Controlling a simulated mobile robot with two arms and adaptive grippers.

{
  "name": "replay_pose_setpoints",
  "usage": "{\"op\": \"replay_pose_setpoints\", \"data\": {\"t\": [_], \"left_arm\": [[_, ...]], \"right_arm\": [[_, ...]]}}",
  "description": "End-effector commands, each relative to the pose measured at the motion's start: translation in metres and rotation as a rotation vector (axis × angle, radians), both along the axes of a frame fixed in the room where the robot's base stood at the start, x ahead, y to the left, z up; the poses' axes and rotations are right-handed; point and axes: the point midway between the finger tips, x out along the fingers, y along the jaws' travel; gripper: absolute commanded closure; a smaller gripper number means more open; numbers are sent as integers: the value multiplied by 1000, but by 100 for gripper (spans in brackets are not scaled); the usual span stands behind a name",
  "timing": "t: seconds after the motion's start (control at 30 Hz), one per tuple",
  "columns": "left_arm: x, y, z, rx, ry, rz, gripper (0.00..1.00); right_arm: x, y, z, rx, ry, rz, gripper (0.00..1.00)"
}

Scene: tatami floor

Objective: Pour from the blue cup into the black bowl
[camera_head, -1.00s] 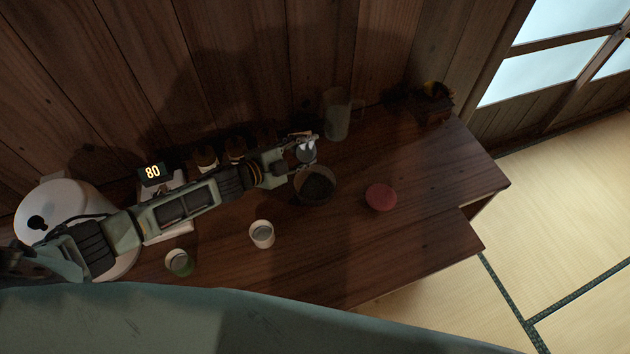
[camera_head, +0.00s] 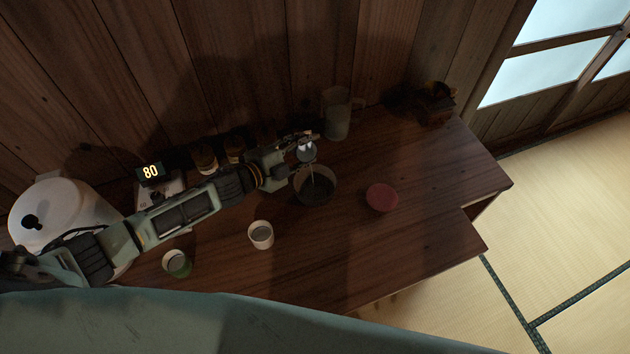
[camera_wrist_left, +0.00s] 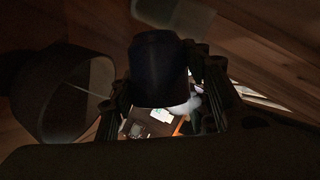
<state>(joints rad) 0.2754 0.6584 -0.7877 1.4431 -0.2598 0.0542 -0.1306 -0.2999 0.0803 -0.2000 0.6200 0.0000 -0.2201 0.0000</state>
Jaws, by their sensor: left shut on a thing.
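My left gripper (camera_head: 304,144) is shut on the blue cup (camera_head: 307,152) at the upper left rim of the black bowl (camera_head: 328,199). The cup is tilted over the bowl, and a thin stream runs from it down into the bowl. In the left wrist view the dark blue cup (camera_wrist_left: 158,70) sits between the fingers. The bowl (camera_wrist_left: 56,112) is at the left there, with a thin pale stream entering it. The cup's inside is hidden. My right gripper is not in view.
A white cup (camera_head: 261,236) and a green cup (camera_head: 177,264) stand at the table's front. A red round object (camera_head: 381,197) lies right of the bowl. A clear pitcher (camera_head: 337,114) stands behind. A white rice cooker (camera_head: 60,215) and a display reading 80 (camera_head: 150,172) are at left.

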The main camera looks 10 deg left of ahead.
Motion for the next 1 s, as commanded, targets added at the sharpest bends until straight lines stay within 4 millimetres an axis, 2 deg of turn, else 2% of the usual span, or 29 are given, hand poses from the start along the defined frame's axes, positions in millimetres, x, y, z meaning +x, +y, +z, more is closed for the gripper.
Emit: {"op": "replay_pose_setpoints", "data": {"t": [1.0], "left_arm": [[-1,-2,-1,71,-87,0,92]], "right_arm": [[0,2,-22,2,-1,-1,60]]}}
